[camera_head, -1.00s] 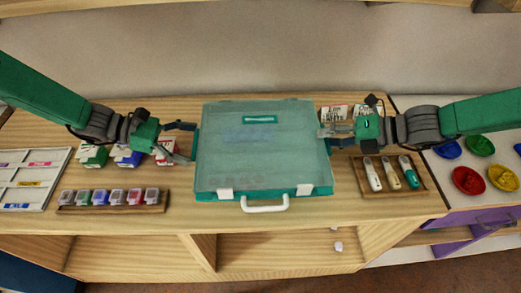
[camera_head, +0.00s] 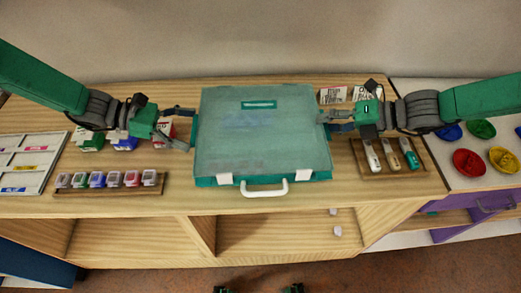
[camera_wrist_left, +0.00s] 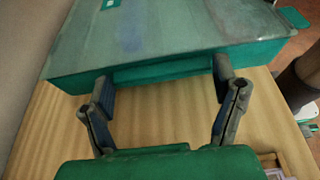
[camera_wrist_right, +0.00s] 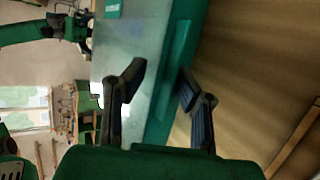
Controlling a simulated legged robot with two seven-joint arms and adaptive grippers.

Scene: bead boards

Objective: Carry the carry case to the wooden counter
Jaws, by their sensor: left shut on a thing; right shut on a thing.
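The carry case (camera_head: 262,140) is a flat teal box with a cloudy lid, two white latches and a white handle (camera_head: 264,189) facing me. It lies level at the middle of the wooden counter (camera_head: 345,200); I cannot tell whether it touches the top. My left gripper (camera_head: 192,129) is shut on its left side and my right gripper (camera_head: 322,122) on its right side. In the left wrist view the fingers (camera_wrist_left: 165,95) flank a green side bar. In the right wrist view the fingers (camera_wrist_right: 163,85) sit at the case's green edge.
A tray of small lidded pots (camera_head: 110,191) and a pale sectioned board (camera_head: 50,165) stand left of the case. A tray with slim tools (camera_head: 393,172) lies right. Coloured bowls (camera_head: 468,163) sit on a white top further right.

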